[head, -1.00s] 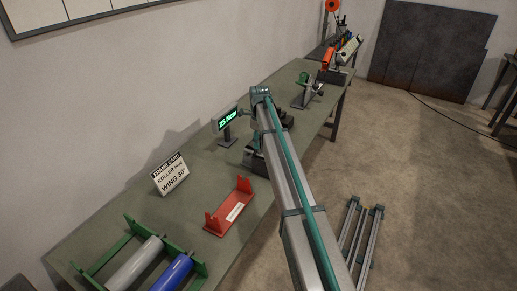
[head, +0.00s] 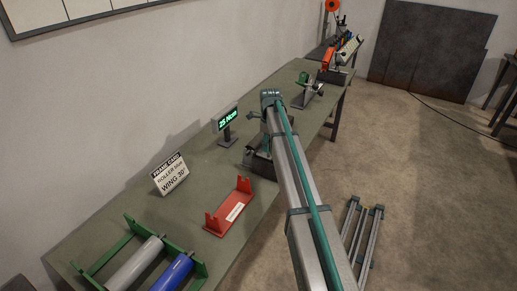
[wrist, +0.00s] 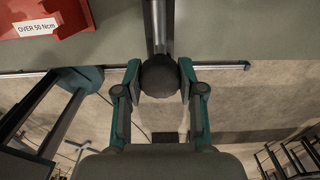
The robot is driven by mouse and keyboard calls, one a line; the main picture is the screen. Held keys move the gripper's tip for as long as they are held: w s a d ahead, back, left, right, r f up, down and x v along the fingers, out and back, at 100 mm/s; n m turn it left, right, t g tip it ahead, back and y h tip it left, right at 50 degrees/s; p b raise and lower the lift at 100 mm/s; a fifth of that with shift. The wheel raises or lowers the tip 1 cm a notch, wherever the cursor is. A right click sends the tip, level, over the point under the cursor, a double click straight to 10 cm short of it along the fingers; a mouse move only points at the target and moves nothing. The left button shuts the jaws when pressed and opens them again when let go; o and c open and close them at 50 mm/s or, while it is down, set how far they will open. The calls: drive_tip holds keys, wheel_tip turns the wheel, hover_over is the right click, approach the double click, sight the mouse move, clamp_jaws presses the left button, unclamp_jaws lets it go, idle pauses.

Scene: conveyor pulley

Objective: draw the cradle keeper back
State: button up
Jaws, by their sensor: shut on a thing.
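In the wrist view my gripper (wrist: 160,80) is shut on a dark round knob (wrist: 160,77), with one teal-backed finger on each side. A grey metal rod (wrist: 158,25) runs from the knob up over the bench edge; I take this rod and knob to be the cradle keeper. In the head view part of a dark fixture (head: 260,162) shows on the bench beside my arm. My arm hides my fingertips, the knob and most of the fixture there, so the keeper's far end cannot be seen.
A red bracket (head: 229,209) stands on the green bench (head: 195,205), with a white card (head: 170,175) and a lit display (head: 228,119) behind. A green frame with grey and blue rollers (head: 172,272) is at the near end. Metal rails (head: 362,235) lie low on the right.

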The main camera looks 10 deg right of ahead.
drive_tip(key=o, duration=1.2)
drive_tip(key=shift+s+d, duration=0.1)
drive_tip(key=shift+r+p, duration=1.75)
drive_tip(key=shift+r, duration=1.75)
